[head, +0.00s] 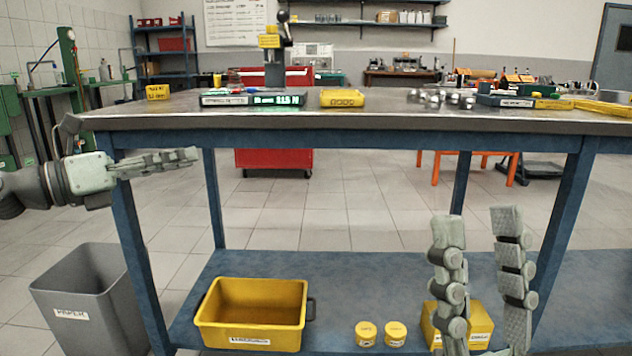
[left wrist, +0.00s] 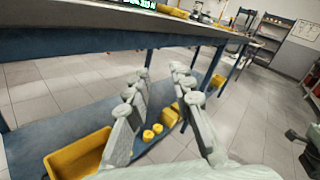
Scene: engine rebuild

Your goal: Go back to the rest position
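My left gripper (head: 192,156) is at the left in the head view, seen edge-on, in front of the left end of the workbench (head: 350,122) and a little below its top. In the left wrist view its two fingers (left wrist: 155,85) are apart with nothing between them. My right gripper (head: 477,222) points up at the lower right of the head view, in front of the bench's lower shelf (head: 370,275). Its two fingers are spread and empty. It partly hides a yellow box (head: 480,322) on the shelf.
The bench's front edge and blue legs are close to both grippers. A yellow bin (head: 252,315) and two yellow tins (head: 380,334) are on the lower shelf. A grey paper bin (head: 92,300) stands below my left gripper. Displays, a yellow tray (head: 342,98) and metal parts (head: 440,99) lie on top.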

